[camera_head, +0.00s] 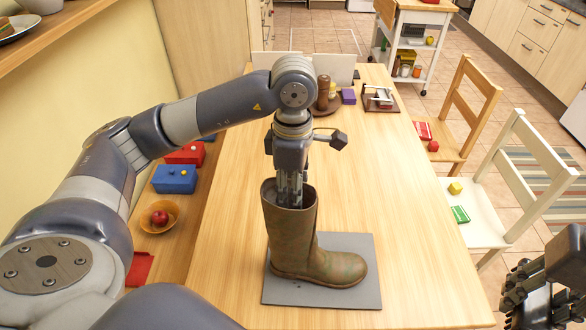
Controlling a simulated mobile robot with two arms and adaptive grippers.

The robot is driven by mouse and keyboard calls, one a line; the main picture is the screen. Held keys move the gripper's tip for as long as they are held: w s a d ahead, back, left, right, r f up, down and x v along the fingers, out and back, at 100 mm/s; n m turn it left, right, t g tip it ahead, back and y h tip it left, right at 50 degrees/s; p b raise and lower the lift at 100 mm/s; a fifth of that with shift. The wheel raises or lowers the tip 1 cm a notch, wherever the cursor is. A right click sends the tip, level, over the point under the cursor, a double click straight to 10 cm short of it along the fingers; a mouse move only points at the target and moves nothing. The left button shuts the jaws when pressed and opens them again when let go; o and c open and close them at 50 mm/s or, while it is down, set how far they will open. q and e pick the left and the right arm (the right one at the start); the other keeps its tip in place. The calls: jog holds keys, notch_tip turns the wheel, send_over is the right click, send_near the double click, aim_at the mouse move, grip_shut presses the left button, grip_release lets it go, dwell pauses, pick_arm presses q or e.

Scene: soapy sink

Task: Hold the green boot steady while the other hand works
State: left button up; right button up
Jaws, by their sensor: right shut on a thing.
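The boot (291,236) is brownish green and mottled. It stands upright on a grey mat (361,252) on the wooden table, toe to the right. My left gripper (290,200) points down at the top of the boot, and its fingertips pass out of sight inside the shaft opening. Whether the fingers are spread or closed there is hidden. My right gripper (527,291) is at the lower right corner, away from the boot and partly cut off by the frame. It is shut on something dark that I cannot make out.
A bowl with a red fruit (159,217) and a blue box (174,179) lie left. Chairs (511,180) stand right. The table right of the mat is clear.

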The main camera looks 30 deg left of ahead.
pick_arm(q)
notch_tip(320, 180, down, 4)
jog(key=shift+s+f, duration=0.1)
jog(key=shift+f, duration=0.1)
grip_shut()
dwell(0.4)
jog(key=shift+r, duration=0.1)
dwell(0.9)
